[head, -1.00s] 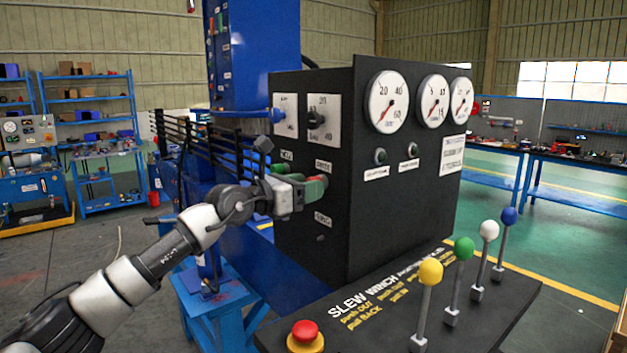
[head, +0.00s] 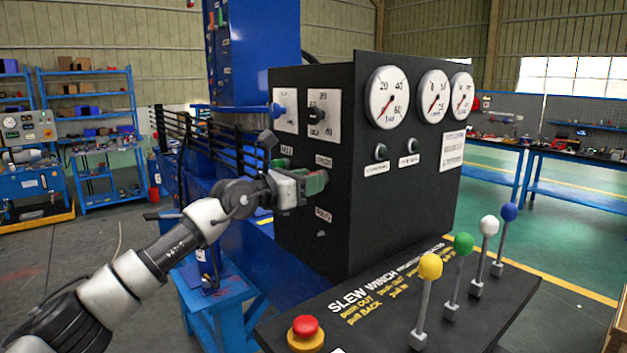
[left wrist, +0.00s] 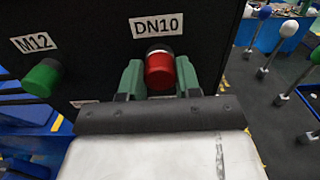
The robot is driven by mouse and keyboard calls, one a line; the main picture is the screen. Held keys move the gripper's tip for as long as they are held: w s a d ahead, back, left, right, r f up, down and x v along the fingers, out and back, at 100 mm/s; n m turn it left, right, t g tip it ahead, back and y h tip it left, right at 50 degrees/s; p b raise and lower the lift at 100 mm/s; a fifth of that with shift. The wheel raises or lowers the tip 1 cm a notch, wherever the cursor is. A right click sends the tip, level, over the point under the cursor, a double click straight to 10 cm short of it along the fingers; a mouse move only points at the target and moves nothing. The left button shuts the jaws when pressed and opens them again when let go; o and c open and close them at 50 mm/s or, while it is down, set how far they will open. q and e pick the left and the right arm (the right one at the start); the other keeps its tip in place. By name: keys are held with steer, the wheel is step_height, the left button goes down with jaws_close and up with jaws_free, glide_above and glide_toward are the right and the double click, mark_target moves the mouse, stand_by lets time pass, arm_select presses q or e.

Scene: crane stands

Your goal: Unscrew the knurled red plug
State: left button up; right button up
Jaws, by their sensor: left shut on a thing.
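My left gripper (head: 314,183) is at the side face of the black cabinet (head: 345,235). Its green fingers stand on both sides of the plug in the left wrist view (left wrist: 159,80), shut on it. In the head view the fingers hide the plug. A green plug (left wrist: 42,78) sits under the M12 label, left of my gripper. My right gripper is not in view.
The cabinet's front carries gauges (head: 388,97). In front stands a console with several levers, the nearest with a yellow knob (head: 430,266), and a red mushroom button (head: 305,327). Black railings (head: 205,140) and a blue stand (head: 218,315) are near my left arm.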

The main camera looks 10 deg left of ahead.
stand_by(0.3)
arm_select(q)
steer(key=n+p, duration=0.5)
steer(key=shift+f, duration=0.1)
